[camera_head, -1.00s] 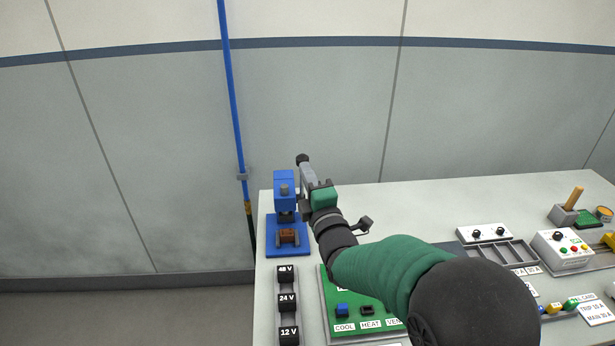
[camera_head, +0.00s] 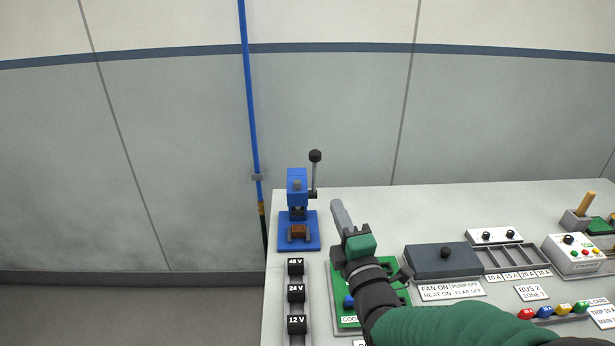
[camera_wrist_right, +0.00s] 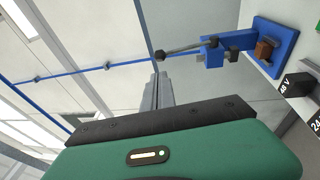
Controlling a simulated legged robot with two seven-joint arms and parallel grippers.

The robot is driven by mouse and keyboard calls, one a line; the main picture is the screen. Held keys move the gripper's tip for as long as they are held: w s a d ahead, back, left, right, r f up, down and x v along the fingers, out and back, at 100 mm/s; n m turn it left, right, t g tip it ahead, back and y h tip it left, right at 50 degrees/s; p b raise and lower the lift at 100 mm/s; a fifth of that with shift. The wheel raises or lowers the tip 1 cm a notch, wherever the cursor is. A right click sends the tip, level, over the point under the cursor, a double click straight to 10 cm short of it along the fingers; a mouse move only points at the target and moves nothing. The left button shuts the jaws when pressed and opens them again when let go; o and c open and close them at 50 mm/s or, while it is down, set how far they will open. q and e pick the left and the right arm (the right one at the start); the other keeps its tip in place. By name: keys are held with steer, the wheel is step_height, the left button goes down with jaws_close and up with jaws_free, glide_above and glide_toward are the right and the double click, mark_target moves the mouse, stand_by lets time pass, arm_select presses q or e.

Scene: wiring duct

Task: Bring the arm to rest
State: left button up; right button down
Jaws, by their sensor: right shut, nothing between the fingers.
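My right gripper (camera_head: 341,215) is shut and empty, raised over the table just right of the blue press. Its fingers point up and away in the head view; in the right wrist view the closed fingers (camera_wrist_right: 157,92) stand together with nothing between them. The blue press (camera_head: 297,190) stands at the table's back left corner, its lever (camera_head: 314,172) upright with a black knob. A brown block (camera_head: 298,231) sits on its base. The gripper is apart from the press and lever. My left gripper is not in view.
Black blocks marked 48 V (camera_head: 295,267), 24 V and 12 V stand in a rack at the left edge. A green board (camera_head: 340,290) lies partly under my arm. A dark lidded box (camera_head: 443,262), a divided tray and a control box (camera_head: 574,254) stand to the right.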

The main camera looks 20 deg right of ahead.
steer(key=s+a+f+m+g+y+p, duration=0.1)
steer(key=s+f+m+g+p, duration=0.2)
steer(key=f+m+g, duration=0.3)
steer(key=s+a+f+m+g+p, duration=0.2)
steer(key=f+m+g, duration=0.2)
steer(key=f, duration=0.4)
steer(key=s+f+m+g, duration=0.2)
steer(key=s, duration=0.2)
steer(key=s+f+m+g+p, duration=0.1)
steer(key=s+f+m+g, duration=0.1)
steer(key=s, duration=0.3)
steer(key=s+a+f+m+g+p, duration=0.1)
steer(key=s+f+m+g, duration=0.1)
steer(key=s, duration=0.3)
steer(key=shift+a+f+m+g, duration=0.1)
steer(key=shift+m+g, duration=0.5)
steer(key=shift+m, duration=0.1)
steer(key=shift+a+f, duration=0.1)
